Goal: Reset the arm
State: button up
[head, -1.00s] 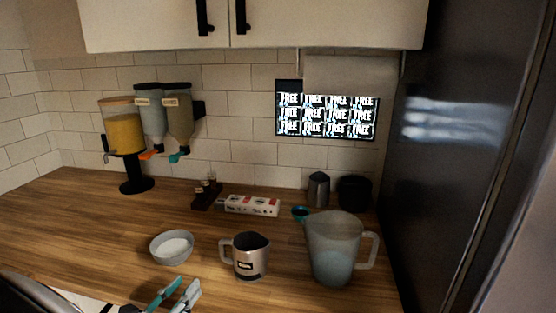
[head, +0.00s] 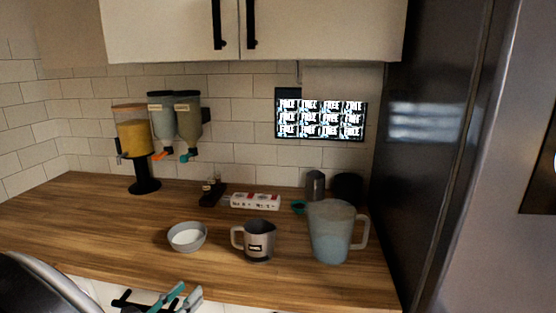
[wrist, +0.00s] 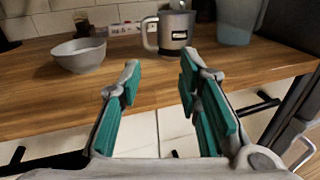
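My gripper (wrist: 160,78) has two grey fingers with teal pads. It is open and empty, with a clear gap between the fingers. In the wrist view it points toward the counter's front edge, with a bowl and a metal pitcher beyond it. In the head view my gripper (head: 180,297) shows at the bottom, in front of the counter edge and below the bowl. Most of my arm is out of view there.
A wooden counter (head: 90,215) holds a bowl (head: 187,237), a metal pitcher (head: 257,241), a large translucent jug (head: 330,232), a power strip (head: 255,201) and a juice dispenser (head: 134,140). A dark tall cabinet (head: 425,160) stands at right. White cabinets (head: 300,30) hang above.

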jog(key=w+d+r+m+g+h, duration=0.1)
jog(key=d+r+m+g+h, duration=0.2)
jog(key=d, duration=0.5)
jog(key=w+d+r+m+g, duration=0.2)
jog(key=d+r+m+g, duration=0.25)
jog(key=d, duration=0.35)
jog(key=s+d+r+m+g+y, duration=0.1)
jog(key=s+d+r+m+g, duration=0.2)
jog(key=d+m, duration=0.35)
jog(key=s+d+r+m+g+y, duration=0.1)
jog(key=s+d+r+m+g, duration=0.15)
jog(key=d, duration=0.75)
jog(key=s+d+r+m+y, duration=0.2)
jog(key=s+d+m+y, duration=0.1)
jog(key=s+m, duration=0.4)
jog(key=s+d+r+m+t+y, duration=0.1)
jog(key=s+m+y, duration=0.4)
jog(key=s, duration=0.5)
jog(key=shift+d+r+m+t, duration=0.3)
jog(key=shift+d+r+m, duration=0.55)
jog(key=shift+d+m, duration=0.4)
